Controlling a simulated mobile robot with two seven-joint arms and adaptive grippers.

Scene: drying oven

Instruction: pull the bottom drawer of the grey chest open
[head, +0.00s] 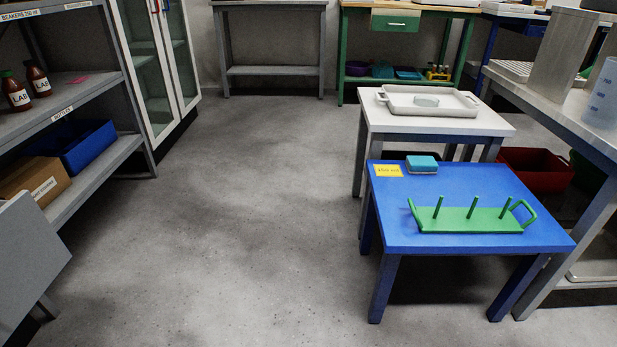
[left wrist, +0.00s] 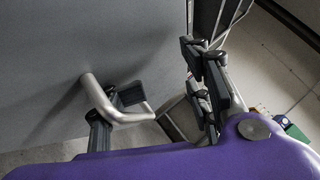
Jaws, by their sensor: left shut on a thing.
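In the left wrist view a broad flat grey face (left wrist: 90,40) fills the upper left; it looks like a front of the grey chest. A bent silver bar handle (left wrist: 95,95) stands out from it. My left gripper (left wrist: 165,88) is at this handle, with dark finger pads on both sides of the view, and is shut on it. Part of the grip is hidden by the fingers. Which drawer the handle belongs to, and how far it stands out, I cannot tell. In the head view a grey panel (head: 28,262) shows at the lower left edge; neither gripper shows there.
A grey shelf rack (head: 95,185) with bottles, a box and a blue bin stands at the left. A blue table (head: 400,235) with a green peg rack (head: 470,220) and a white table (head: 375,118) stand at the right. The grey floor (head: 240,200) between them is clear.

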